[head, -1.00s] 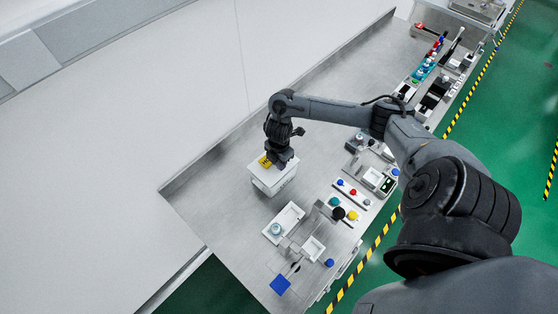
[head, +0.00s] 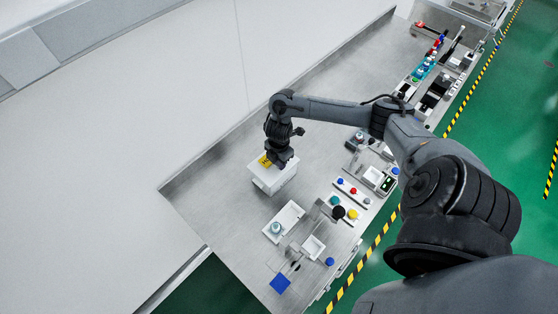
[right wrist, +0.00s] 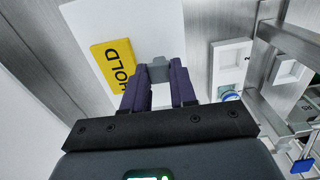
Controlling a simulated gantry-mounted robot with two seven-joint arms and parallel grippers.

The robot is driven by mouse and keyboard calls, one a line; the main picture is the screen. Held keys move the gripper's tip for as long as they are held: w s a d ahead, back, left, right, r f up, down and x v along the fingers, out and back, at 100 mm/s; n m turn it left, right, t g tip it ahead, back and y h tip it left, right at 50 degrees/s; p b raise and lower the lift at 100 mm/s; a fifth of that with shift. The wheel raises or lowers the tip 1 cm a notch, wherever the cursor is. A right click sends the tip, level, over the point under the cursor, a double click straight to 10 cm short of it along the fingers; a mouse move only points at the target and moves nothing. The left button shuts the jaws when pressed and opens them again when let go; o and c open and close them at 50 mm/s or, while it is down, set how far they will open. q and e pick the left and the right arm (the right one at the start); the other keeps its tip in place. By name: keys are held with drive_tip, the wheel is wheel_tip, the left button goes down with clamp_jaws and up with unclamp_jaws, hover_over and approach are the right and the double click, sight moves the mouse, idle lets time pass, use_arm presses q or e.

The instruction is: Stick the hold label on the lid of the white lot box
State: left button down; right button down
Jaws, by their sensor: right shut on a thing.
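The white lot box (head: 274,182) stands on the grey bench. Its white lid (right wrist: 150,28) fills the upper middle of the right wrist view. The yellow hold label (head: 264,161) is at the lid's left part in the head view; in the right wrist view the label (right wrist: 113,66) shows dark HOLD lettering. My right gripper (right wrist: 157,74) points down over the lid, shut on a small grey tab beside the label's edge. The label looks flat against the lid, but I cannot tell whether it touches. The right gripper (head: 279,160) partly hides the lid in the head view. My left gripper is out of view.
A white tray (head: 273,233) with a teal-topped item stands in front of the box. Several coloured caps (head: 352,214) and a small device (head: 374,178) are to the right. The bench's left part is clear up to the raised back edge.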

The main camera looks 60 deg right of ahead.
drive_tip(key=shift+f, duration=0.25)
idle(0.7)
drive_tip(key=shift+f, duration=0.2)
idle(0.7)
drive_tip(key=c, duration=0.8)
unclamp_jaws()
drive_tip(key=shift+r, duration=0.1)
wheel_tip(320, 180, up, 11)
drive_tip(key=shift+f+p, duration=0.2)
drive_tip(key=shift+p, duration=1)
drive_tip(key=shift+a, duration=0.15)
